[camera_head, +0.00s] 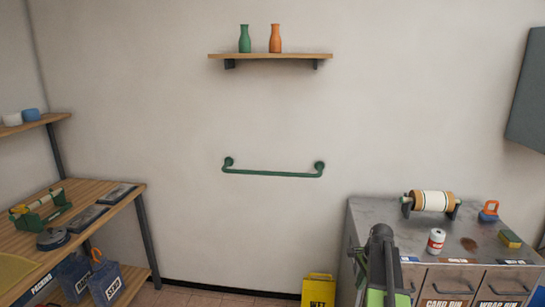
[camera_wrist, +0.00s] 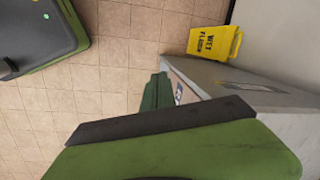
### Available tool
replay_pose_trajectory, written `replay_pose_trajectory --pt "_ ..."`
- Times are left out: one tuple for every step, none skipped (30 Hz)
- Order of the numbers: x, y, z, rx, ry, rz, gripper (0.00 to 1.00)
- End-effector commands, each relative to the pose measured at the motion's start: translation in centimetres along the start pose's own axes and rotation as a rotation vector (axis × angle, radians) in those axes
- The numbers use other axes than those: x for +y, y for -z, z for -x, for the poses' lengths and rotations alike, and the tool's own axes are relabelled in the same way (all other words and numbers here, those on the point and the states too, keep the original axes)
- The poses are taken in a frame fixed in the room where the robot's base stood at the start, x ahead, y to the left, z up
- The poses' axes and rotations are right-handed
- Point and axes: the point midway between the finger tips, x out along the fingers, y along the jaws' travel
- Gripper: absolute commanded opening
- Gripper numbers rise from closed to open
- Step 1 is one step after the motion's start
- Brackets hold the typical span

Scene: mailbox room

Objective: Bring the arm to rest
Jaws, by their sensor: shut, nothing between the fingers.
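My arm (camera_head: 381,255), dark grey and green, stands up in front of the left part of the grey metal cabinet at the lower right of the head view. In the wrist view my gripper (camera_wrist: 157,92) shows as a dark green end beyond a broad green and black part of my arm. It is shut with nothing held, and it appears beside the cabinet edge. I cannot tell the gap to the cabinet.
The grey cabinet (camera_head: 370,216) carries a paper roll (camera_head: 432,201), a white-and-red can (camera_head: 436,241) and a sponge (camera_head: 510,239). A yellow wet-floor sign (camera_head: 318,290) stands left of it. A wooden workbench (camera_head: 105,217) is at left. Tiled floor (camera_wrist: 115,60) is clear.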

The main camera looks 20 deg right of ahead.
Motion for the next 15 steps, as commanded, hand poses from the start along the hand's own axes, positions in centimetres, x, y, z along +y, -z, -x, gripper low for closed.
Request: replay_pose_trajectory --pt "-0.2 -5.2 0.2 -0.005 -0.019 0.159 0.00" --pt "-0.3 -7.9 0.1 -0.007 -0.031 0.258 0.00" --pt "-0.3 -11.4 0.1 -0.011 -0.046 0.392 0.00" --pt "-0.2 -14.0 0.1 -0.015 -0.057 0.495 0.00" --pt "0.1 -16.6 0.1 -0.018 -0.069 0.598 0.00" --pt "0.6 -20.1 0.2 -0.024 -0.084 0.738 0.00" --pt "1.1 -22.6 0.3 -0.029 -0.095 0.843 0.00" --pt "1.6 -25.1 0.4 -0.033 -0.106 0.948 0.00" --pt "2.5 -28.0 0.5 -0.040 -0.120 1.082 0.00" --pt "3.2 -30.1 0.6 -0.045 -0.129 1.178 0.00" --pt "4.0 -31.9 0.8 -0.050 -0.139 1.266 0.00" --pt "4.9 -34.0 0.9 -0.055 -0.150 1.373 0.00" --pt "5.5 -35.4 1.0 -0.059 -0.156 1.443 0.00" --pt "6.0 -36.5 1.1 -0.063 -0.162 1.503 0.00" --pt "6.6 -37.7 1.2 -0.068 -0.169 1.569 0.00"
